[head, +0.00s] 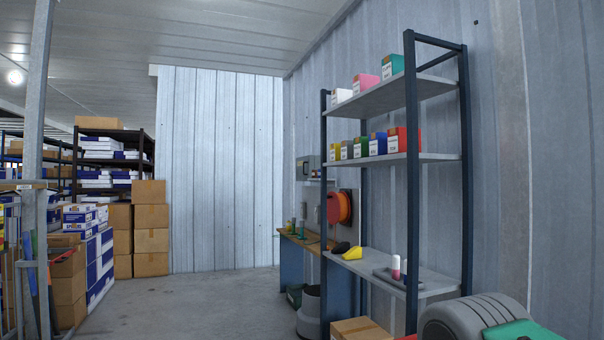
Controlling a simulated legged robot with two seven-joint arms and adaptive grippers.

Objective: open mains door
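A small grey box (308,168) is fixed to the corrugated wall above the workbench, in the middle of the head view. It may be the mains box; it is far off and small, and I cannot tell whether its door is open or shut. The shelf rack's post stands just to its right. Neither of my grippers is in view.
A dark-framed shelf rack (411,200) with small boxes stands at the right, close by. A tire (465,316) lies at the lower right. The workbench (292,262) and an orange hose reel (339,207) are behind the rack. Cartons (150,240) are stacked left. The middle floor (200,305) is clear.

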